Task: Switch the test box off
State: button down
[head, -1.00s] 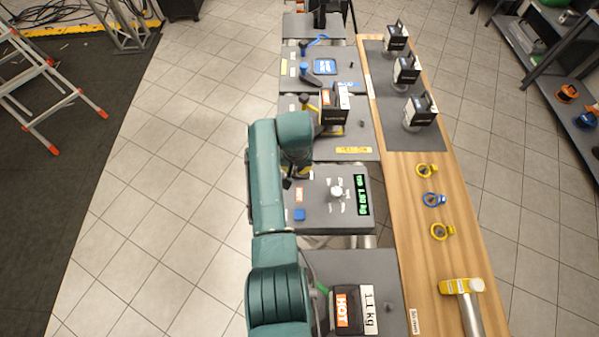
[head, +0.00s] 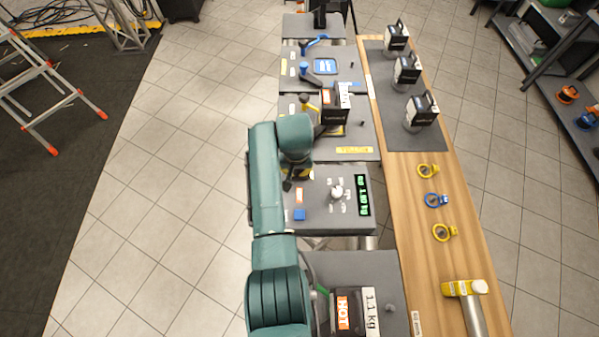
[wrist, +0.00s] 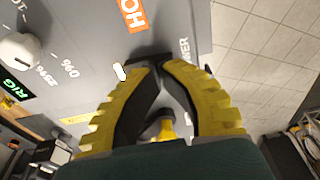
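My gripper (wrist: 158,68) has yellow fingers with black pads. The fingertips meet beside a dark fitting on the panel, near those letters; the switch itself is mostly hidden, and I cannot tell whether they touch it. In the head view my gripper (head: 292,180) is over the box's left edge.
Neighbouring grey stations stand behind and in front. A wooden bench (head: 415,200) on the right bears blue and yellow rings, a yellow-headed hammer (head: 465,290) and several black-and-white boxes. A small white light (wrist: 119,72) is near the fingertips. Open tiled floor (head: 160,220) lies to the left.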

jog(key=shift+f, duration=0.35)
jog(key=shift+s, duration=0.1)
notch_tip(320, 180, up, 7)
jog(key=p, duration=0.6)
jog(key=shift+r, duration=0.1)
dwell(0.4)
